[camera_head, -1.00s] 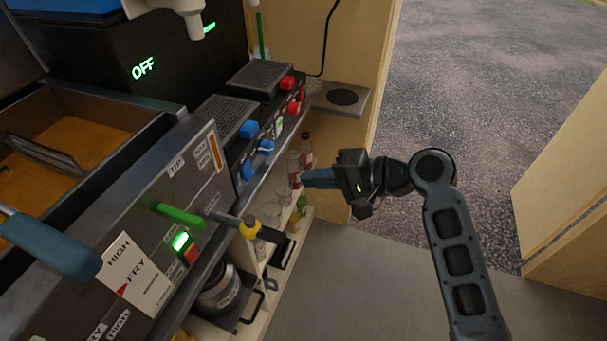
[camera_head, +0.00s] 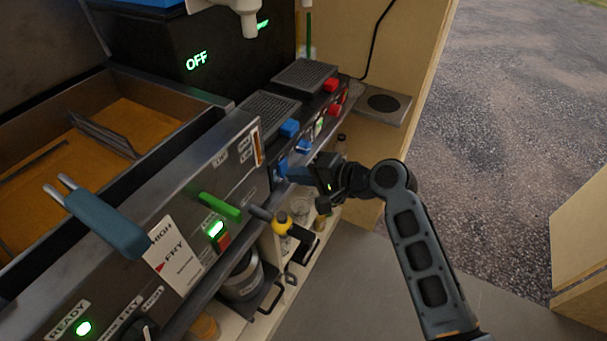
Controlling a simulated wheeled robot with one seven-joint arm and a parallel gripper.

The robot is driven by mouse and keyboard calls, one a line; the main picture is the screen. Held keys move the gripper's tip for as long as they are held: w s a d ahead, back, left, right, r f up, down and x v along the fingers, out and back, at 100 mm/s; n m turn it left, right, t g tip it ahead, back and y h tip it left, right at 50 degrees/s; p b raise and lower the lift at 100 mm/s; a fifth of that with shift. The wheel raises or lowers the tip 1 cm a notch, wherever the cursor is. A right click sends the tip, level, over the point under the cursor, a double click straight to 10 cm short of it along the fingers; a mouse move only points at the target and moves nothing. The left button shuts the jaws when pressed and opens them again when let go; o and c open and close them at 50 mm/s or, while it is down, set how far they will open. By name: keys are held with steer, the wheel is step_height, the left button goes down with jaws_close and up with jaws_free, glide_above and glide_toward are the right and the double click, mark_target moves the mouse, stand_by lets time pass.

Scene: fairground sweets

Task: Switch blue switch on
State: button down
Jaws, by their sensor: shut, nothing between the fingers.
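Blue controls sit on the dark front panel: a square blue knob (camera_head: 289,128) on top, a smaller blue lever-like piece (camera_head: 303,146) below it, and a blue piece (camera_head: 282,166) at the panel's near end. I cannot tell for sure which is the blue switch, or its on or off position. My gripper (camera_head: 289,174) is shut and empty. Its blue-grey fingers point left at the panel, just beside the near-end blue piece. Whether they touch it I cannot tell.
Red knobs (camera_head: 331,85) are farther along the panel. A fryer with a green lever (camera_head: 220,206) and a blue-handled basket (camera_head: 105,225) fills the left. A yellow-collared handle (camera_head: 281,219) juts out below my gripper.

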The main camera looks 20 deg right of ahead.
steer(key=shift+w+a+f, duration=0.1)
steer(key=shift+w+a, duration=0.05)
steer(key=shift+w, duration=0.05)
stand_by(0.3)
steer(key=shift+r+p, duration=0.85)
steer(key=shift+r, duration=0.1)
